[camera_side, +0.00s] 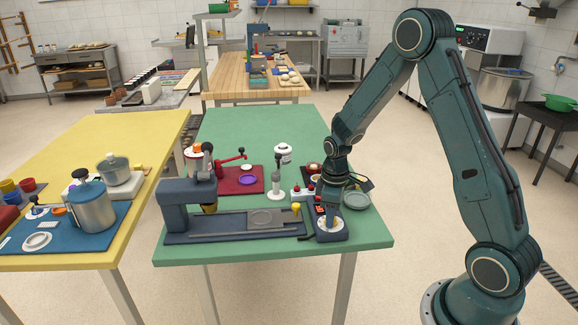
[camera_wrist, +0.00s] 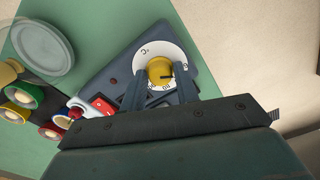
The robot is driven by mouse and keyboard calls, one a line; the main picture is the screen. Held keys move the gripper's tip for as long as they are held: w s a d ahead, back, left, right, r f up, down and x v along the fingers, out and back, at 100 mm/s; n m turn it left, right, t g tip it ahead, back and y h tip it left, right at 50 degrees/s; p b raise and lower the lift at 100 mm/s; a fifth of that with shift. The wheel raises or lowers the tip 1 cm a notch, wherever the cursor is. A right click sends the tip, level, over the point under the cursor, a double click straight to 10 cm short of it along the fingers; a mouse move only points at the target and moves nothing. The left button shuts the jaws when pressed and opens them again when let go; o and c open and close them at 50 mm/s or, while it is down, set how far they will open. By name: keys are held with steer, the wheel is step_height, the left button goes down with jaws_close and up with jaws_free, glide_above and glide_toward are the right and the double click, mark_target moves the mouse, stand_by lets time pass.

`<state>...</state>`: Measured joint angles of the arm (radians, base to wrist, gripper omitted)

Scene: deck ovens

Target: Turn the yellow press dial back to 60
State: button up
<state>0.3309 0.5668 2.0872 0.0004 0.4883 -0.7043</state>
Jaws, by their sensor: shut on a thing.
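The yellow press dial (camera_wrist: 160,70) sits on a white scale plate with dark marks, on a dark blue-grey control box (camera_wrist: 196,81). A dark pointer line on the dial points toward the right in the wrist view. The scale numbers are too small to read surely. My gripper (camera_wrist: 165,78) is shut on the dial, one finger on each side. In the side view my gripper (camera_side: 328,222) is low over the control box (camera_side: 341,234) at the front right of the green table, and it hides the dial there.
Red switches (camera_wrist: 102,104) sit on the box beside the dial. A clear round dish (camera_wrist: 44,42) and several coloured cups (camera_wrist: 22,95) stand close by. The press (camera_side: 185,205) stands left on the green table (camera_side: 222,125). The table edge is close to the box.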

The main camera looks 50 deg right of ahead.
steer(key=shift+w+r, duration=0.1)
stand_by(0.4)
steer(key=o, duration=1)
steer(key=shift+c, duration=0.2)
steer(key=shift+r, duration=0.1)
step_height(320, 180, up, 14)
steer(key=shift+f, duration=0.2)
